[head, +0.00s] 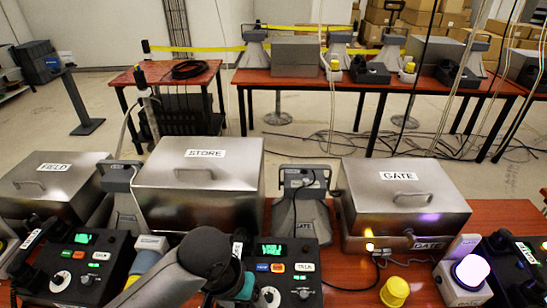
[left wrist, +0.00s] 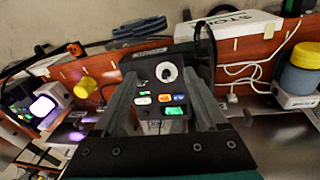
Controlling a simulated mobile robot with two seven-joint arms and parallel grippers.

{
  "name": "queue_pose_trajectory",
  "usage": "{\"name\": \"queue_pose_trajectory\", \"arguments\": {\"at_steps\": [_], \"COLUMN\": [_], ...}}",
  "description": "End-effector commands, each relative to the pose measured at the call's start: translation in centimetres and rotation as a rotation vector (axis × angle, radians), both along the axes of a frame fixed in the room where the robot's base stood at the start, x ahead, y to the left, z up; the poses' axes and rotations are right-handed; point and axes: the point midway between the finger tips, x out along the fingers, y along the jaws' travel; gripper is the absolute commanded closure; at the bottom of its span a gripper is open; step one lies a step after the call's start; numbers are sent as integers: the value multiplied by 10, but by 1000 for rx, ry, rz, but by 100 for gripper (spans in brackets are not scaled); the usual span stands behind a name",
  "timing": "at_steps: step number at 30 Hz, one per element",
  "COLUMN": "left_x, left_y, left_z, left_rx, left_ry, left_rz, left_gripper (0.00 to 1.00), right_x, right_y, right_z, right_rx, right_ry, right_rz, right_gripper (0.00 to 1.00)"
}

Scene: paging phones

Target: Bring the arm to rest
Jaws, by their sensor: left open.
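My left arm comes in at the bottom of the head view. In the left wrist view its gripper (left wrist: 162,78) is open, with its two fingers apart and nothing held between them. A dark phone console (left wrist: 152,72) with a white dial, coloured buttons and a lit green display lies beyond and between the fingers. In the head view this middle console (head: 290,284) is beside my left wrist, which partly covers it. I cannot tell how far the fingers are from it. The fingertips are hidden in the head view. My right gripper is not in view.
Metal boxes labelled FIELD (head: 48,190), STORE (head: 196,192) and GATE (head: 402,200) stand on the table behind the consoles. Another console (head: 76,270) is at left. A yellow knob (head: 394,290) and a lit lamp (head: 471,270) are at right. Cables lie on the table.

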Motion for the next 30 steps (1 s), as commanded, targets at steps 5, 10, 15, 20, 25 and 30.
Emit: {"name": "queue_pose_trajectory", "arguments": {"at_steps": [5,10,15,20,25,30], "left_x": [-20,-36,-55,-74,-97,-96], "left_y": [-11,3,35,67,100,107], "left_z": [-2,-4,-8,-11,-13,-48], "left_rx": [-84,-97,-41,36,129,157], "left_ry": [-73,-153,-207,-225,-223,-208], "left_rz": [-35,-24,5,26,40,34], "left_gripper": [25,25,25,25,25,25], "right_x": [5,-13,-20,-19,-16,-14], "right_y": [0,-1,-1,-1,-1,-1], "right_z": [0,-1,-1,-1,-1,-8], "right_rx": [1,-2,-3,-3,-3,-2], "right_ry": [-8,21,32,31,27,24], "right_rz": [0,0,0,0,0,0], "right_gripper": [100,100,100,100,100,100]}}
